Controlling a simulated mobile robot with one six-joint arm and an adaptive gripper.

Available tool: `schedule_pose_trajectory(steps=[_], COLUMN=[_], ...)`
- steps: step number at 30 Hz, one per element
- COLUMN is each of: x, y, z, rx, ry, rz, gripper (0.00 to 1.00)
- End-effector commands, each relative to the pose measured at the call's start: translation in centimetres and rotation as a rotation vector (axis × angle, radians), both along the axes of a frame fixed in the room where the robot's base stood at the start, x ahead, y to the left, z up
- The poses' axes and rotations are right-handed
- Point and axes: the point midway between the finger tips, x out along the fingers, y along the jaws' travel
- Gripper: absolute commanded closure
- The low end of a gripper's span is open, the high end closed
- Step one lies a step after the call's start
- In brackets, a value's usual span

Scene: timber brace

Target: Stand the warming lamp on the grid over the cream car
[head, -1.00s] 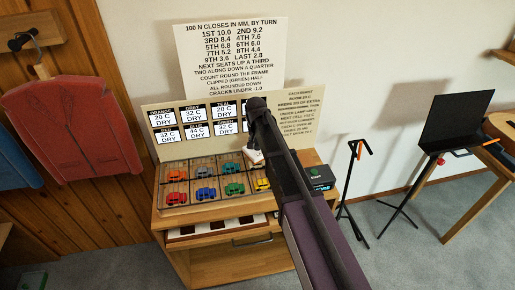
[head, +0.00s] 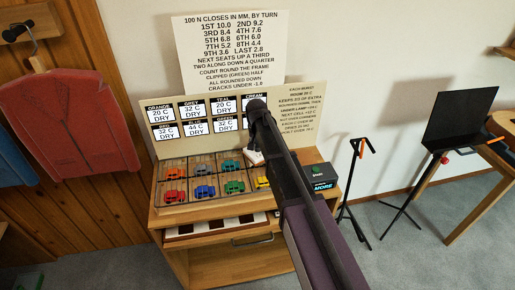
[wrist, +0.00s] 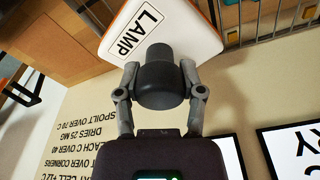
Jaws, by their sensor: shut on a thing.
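My gripper (wrist: 160,85) is shut on the dark round knob of the warming lamp (wrist: 172,28), a white, rounded slab with an orange edge and a LAMP label. In the head view the lamp's white body (head: 254,158) shows below my arm, at the upper right of the grid (head: 214,205). In the wrist view it is beside the grid's metal bars (wrist: 262,30). I cannot tell whether it touches them. The cream car is hidden in the head view, behind my arm and the lamp; its CREAM card (head: 255,97) partly shows.
Other coloured cars, such as the teal car (head: 230,169) and yellow car (head: 262,182), sit in the grid's cells. A dark box marked MORE (head: 320,185) stands right of the grid. A board of cards (head: 180,146) rises behind. An open drawer (head: 205,230) is below.

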Motion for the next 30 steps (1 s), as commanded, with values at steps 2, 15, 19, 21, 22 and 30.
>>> schedule_pose_trajectory(steps=[2,15,19,21,22,30], x=[0.00,0.02,0.02,0.02,0.02,0.02], y=[-0.02,-0.05,-0.06,-0.07,-0.07,-0.08], z=[-0.15,-0.49,-0.37,-0.37,-0.37,-0.36], rx=[0.000,0.000,0.000,0.000,0.000,0.000], ry=[0.000,0.000,0.000,0.000,0.000,0.000], rz=[0.000,-0.001,-0.001,-0.001,-0.001,-0.001], gripper=[1.00,1.00,0.15,0.15,0.15,0.15])
